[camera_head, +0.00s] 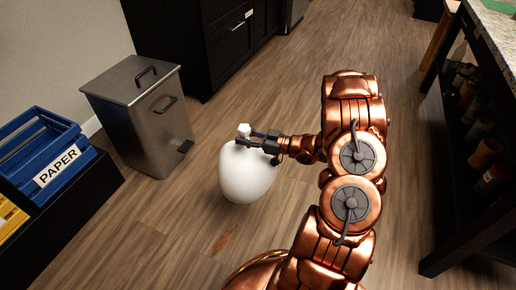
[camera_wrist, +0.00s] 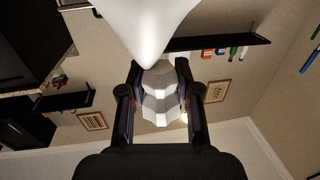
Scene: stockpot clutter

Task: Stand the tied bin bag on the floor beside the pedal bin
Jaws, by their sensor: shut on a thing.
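The tied bin bag (camera_head: 247,176) is white and rounded, upright, with its knot (camera_head: 243,130) at the top. My gripper (camera_head: 256,141) is shut on the knot from the right side. In the wrist view, my gripper's fingers (camera_wrist: 159,105) close around the white knot, and the bag body (camera_wrist: 150,22) fills the top centre. The pedal bin (camera_head: 150,120) is a grey metal box with a lid handle and a dark pedal, to the left of the bag with a strip of floor between. I cannot tell whether the bag's underside touches the floor.
A blue crate (camera_head: 40,155) labelled PAPER and a yellow crate (camera_head: 10,220) sit in a black holder at the left. Dark cabinets (camera_head: 225,45) stand behind. A dark shelf unit (camera_head: 480,130) with bottles is at the right. A brown stain (camera_head: 224,241) marks the floor in front of the bag.

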